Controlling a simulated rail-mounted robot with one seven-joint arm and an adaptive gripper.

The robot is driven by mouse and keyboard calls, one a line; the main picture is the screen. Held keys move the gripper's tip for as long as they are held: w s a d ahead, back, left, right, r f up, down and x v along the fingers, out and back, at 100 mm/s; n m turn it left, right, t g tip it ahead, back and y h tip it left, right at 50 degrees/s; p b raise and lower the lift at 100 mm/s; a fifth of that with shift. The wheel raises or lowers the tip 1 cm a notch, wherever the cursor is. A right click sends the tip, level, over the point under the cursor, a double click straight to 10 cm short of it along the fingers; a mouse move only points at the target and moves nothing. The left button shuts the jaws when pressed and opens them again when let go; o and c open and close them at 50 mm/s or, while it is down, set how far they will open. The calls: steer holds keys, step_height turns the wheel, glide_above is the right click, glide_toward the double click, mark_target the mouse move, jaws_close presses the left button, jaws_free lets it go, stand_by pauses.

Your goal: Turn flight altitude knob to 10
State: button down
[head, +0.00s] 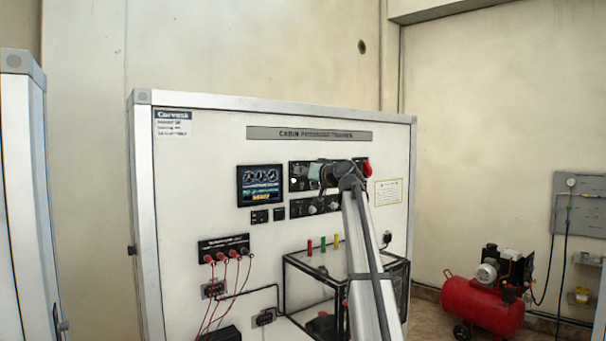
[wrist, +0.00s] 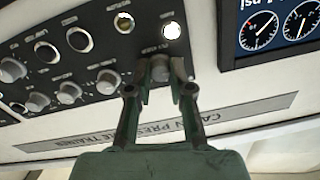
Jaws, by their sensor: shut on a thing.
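In the wrist view my gripper (wrist: 161,78) has its two fingers on either side of a grey round knob (wrist: 160,67) at the edge of the black control panel (wrist: 118,52), and is shut on it. The small label by this knob is too blurred to read, so I cannot confirm that it is the flight altitude knob or read its setting. In the head view my gripper (head: 338,175) is at the upper black panel (head: 300,178) on the cabin pressure trainer (head: 220,145), and my arm hides the knob.
A lit display (head: 260,185) is left of the panel; its gauges also show in the wrist view (wrist: 275,28). Several other grey knobs (wrist: 70,92) line the panel. A red knob (head: 366,168) is close right of my gripper. A black-framed case (head: 300,285) stands out below.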

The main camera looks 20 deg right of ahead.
steer(key=shift+m+b, duration=1.95)
steer(key=shift+m, duration=2.25)
steer(key=c, duration=1)
jaws_free()
steer(key=shift+c, duration=0.2)
steer(key=shift+s, duration=0.1)
steer(key=v, duration=1.1)
steer(key=shift+s+f, duration=0.2)
steer(key=shift+s, duration=0.2)
